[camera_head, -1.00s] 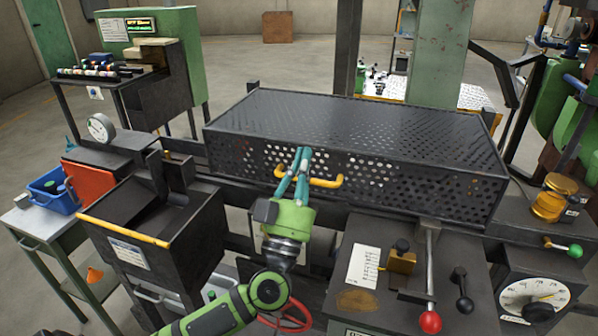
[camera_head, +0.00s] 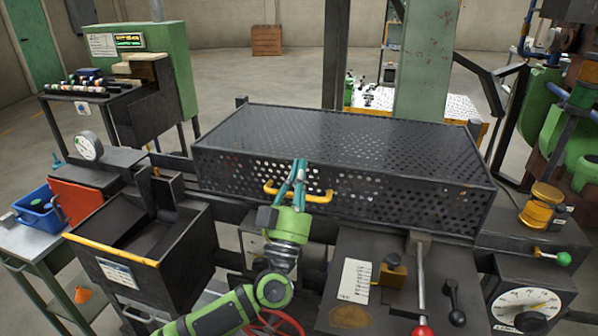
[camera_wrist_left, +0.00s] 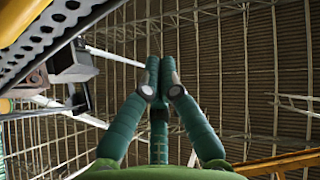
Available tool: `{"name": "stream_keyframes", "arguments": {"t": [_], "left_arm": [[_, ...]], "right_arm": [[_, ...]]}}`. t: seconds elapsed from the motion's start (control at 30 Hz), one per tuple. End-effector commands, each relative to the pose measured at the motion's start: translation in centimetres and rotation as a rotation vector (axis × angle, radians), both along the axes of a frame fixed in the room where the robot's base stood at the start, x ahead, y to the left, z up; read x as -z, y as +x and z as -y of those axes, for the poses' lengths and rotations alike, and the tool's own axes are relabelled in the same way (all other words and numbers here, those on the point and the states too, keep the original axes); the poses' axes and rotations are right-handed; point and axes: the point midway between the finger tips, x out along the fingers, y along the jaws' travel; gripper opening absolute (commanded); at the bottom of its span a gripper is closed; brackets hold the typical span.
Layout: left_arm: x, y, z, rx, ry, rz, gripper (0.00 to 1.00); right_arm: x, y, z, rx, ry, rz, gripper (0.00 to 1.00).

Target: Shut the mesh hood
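The mesh hood (camera_head: 400,160) is a long dark box of perforated sheet. It lies low and roughly level over the machine bed, and I cannot tell whether its lower edge is fully seated. Its yellow handle (camera_head: 318,196) is on the front face. My left gripper (camera_head: 299,165) points up in front of that face, its teal fingers overlapping the handle in the head view. In the left wrist view the fingers (camera_wrist_left: 158,75) are together with nothing visible between them. A perforated edge and a yellow part show at that view's upper left. My right gripper is not in view.
A black open bin with a yellow edge (camera_head: 112,249) stands left of my left arm. A lever with a red knob (camera_head: 422,331), a black-knobbed lever (camera_head: 455,300) and a dial (camera_head: 526,311) are at the front right. A blue bin (camera_head: 38,209) is at far left.

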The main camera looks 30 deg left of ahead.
Motion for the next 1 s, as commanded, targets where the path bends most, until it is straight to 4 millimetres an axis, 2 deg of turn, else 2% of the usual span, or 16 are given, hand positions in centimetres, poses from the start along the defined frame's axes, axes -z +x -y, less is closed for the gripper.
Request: {"name": "stream_keyframes", "arguments": {"t": [0.2,0.5,0.7,1.0], "left_arm": [[3.3,0.1,-0.1,-0.003,0.011,0.054,0.0],[7.7,0.3,-0.1,-0.002,0.025,0.111,0.0],[9.4,0.6,-0.1,-0.001,0.027,0.111,0.0],[9.5,0.7,-0.1,0.001,0.027,0.107,0.0]], "right_arm": [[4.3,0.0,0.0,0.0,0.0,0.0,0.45],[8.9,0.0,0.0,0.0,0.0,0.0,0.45],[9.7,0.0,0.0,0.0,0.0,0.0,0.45],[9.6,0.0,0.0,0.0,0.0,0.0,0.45]]}}
